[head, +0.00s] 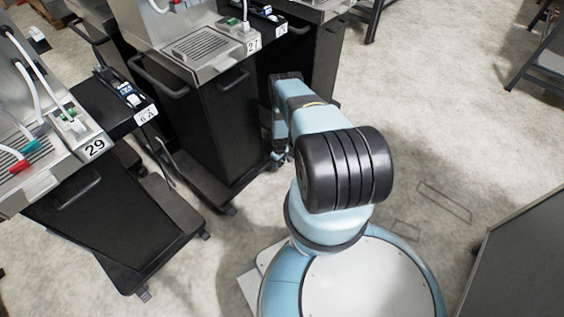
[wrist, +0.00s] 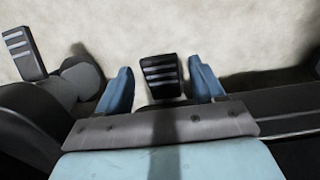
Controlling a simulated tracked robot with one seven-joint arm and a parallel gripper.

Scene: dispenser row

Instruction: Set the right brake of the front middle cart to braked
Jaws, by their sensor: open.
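The middle cart (head: 218,120) is a black cart under the metal dispenser marked 27, between the cart marked 29 and another cart at the back right. My gripper (head: 277,148) is low beside its right side, partly hidden by my arm. In the wrist view, my gripper (wrist: 160,68) is open, with one blue finger on each side of a black brake pedal (wrist: 163,84) with grey stripes. The fingers look apart from it, with nothing held. Whether the pedal is pressed down cannot be told. The pedal is not clear in the head view.
The cart marked 29 (head: 105,215) stands at the left. A second striped pedal (wrist: 18,42) sits beside a grey caster (wrist: 82,76) in the wrist view. Open floor (head: 440,130) lies to the right, with a grey panel (head: 520,260) at lower right.

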